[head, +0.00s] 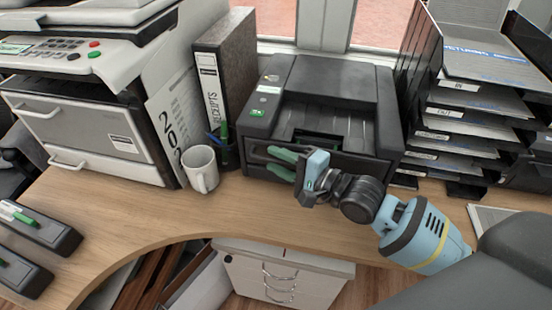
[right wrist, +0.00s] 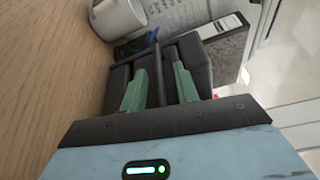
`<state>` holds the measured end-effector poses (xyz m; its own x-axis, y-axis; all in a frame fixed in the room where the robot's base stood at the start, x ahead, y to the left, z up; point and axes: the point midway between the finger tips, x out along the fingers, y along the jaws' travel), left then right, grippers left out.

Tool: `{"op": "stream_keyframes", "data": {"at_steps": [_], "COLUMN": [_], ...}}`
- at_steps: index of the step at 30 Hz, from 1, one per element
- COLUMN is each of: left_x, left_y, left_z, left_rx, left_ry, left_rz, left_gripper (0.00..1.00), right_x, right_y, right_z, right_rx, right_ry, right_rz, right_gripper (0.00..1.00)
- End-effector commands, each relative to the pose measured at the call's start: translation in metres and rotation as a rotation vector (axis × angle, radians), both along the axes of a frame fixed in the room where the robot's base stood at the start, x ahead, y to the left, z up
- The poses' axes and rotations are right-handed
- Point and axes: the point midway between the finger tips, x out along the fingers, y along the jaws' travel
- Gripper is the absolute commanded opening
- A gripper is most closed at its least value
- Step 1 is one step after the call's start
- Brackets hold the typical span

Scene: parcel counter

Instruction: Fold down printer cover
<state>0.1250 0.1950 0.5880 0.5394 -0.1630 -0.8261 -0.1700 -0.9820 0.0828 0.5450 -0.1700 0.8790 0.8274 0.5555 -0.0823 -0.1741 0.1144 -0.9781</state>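The black printer (head: 330,78) stands at the back middle of the desk. A recess in its top holds a ribbed sloping surface, with a dark green part low inside; I cannot tell which panel is the cover or how it is tilted. My right gripper (head: 256,160) is at the printer's front left, its green-padded fingers pointing left and spread apart. In the right wrist view, the right gripper (right wrist: 157,72) shows both fingers with a dark strip between them. I cannot tell whether they touch the printer. My left gripper is not in view.
A white mug (head: 201,171) and a pen holder (head: 224,152) stand left of the printer, by a receipts binder (head: 226,75). A larger copier (head: 85,120) is at left, paper trays (head: 465,130) at right. The desk front (head: 235,215) is clear.

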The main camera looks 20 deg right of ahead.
Motion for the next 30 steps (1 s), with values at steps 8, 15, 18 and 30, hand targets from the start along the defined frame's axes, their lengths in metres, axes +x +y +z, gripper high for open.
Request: {"op": "stream_keyframes", "data": {"at_steps": [8, 15, 18, 30], "left_x": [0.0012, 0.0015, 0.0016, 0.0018], "left_y": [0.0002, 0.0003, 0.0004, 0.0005], "left_z": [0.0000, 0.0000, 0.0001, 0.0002], "left_rx": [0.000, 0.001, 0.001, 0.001], "left_ry": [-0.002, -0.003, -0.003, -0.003], "left_rz": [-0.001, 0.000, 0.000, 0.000], "left_gripper": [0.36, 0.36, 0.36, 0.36], "right_x": [0.0078, 0.0076, 0.0075, 0.0073], "right_y": [0.0056, 0.0053, 0.0053, 0.0052], "right_z": [-0.0006, -0.0006, -0.0005, -0.0004], "right_rx": [0.000, 0.000, 0.000, -0.001], "right_ry": [0.000, 0.000, 0.000, -0.003], "right_rz": [0.000, 0.000, 0.000, 0.000], "right_gripper": [0.30, 0.20, 0.07, 0.00]}}
